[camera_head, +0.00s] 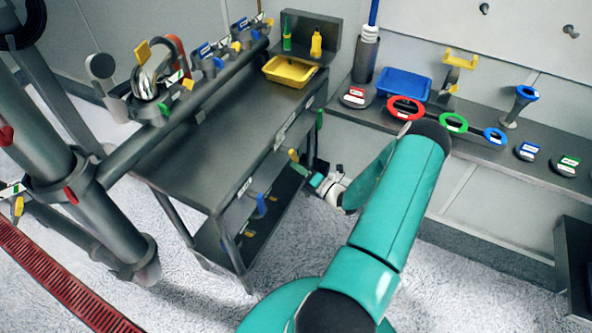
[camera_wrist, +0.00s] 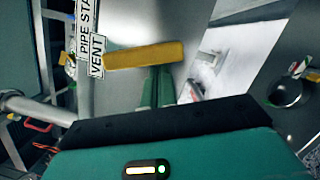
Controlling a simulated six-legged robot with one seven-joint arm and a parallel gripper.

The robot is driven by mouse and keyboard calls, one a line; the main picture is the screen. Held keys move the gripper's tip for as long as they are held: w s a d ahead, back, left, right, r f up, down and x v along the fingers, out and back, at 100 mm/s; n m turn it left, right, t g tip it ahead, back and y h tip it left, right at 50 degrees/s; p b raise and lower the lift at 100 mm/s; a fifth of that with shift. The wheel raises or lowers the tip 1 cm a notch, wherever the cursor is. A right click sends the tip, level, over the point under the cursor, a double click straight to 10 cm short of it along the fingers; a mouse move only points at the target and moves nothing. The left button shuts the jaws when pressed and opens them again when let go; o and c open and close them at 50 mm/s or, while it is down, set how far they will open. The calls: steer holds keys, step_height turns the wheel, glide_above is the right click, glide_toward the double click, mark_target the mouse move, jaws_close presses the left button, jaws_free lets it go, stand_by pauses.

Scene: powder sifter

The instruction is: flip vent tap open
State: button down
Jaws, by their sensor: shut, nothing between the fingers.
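The vent tap's yellow lever (camera_wrist: 146,54) lies nearly level across the wrist view, beside a white label reading VENT (camera_wrist: 97,56). In the head view, a small yellow piece (camera_head: 293,155) at the front of the grey bench appears to be the same lever. My gripper (camera_wrist: 158,86) has its green fingers together, with nothing between them. The fingertips are just below the lever's middle in the wrist view; I cannot tell whether they touch it. In the head view my gripper (camera_head: 317,181) is small, just right of the lever. The valve body is not clear.
The grey bench (camera_head: 235,135) carries a yellow tray (camera_head: 290,71) at the back. A thick pipe (camera_head: 125,165) with several valves runs along its left. A wall shelf (camera_head: 470,130) holds coloured rings at the right. Light floor (camera_head: 450,285) is open at the lower right.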

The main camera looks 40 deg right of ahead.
steer(key=w+d+r+n+y, duration=0.2)
steer(key=d+r+n+y, duration=0.1)
steer(key=n, duration=1)
steer(key=shift+d+n+t+y, duration=0.3)
steer(key=shift+d+n+y, duration=0.15)
steer(key=shift+d, duration=0.75)
steer(key=shift+r, duration=0.15)
steer(key=s+d+f, duration=0.3)
steer(key=s+f, duration=0.3)
steer(key=s, duration=0.3)
steer(key=shift+s+f, duration=0.15)
steer(key=shift+f, duration=0.1)
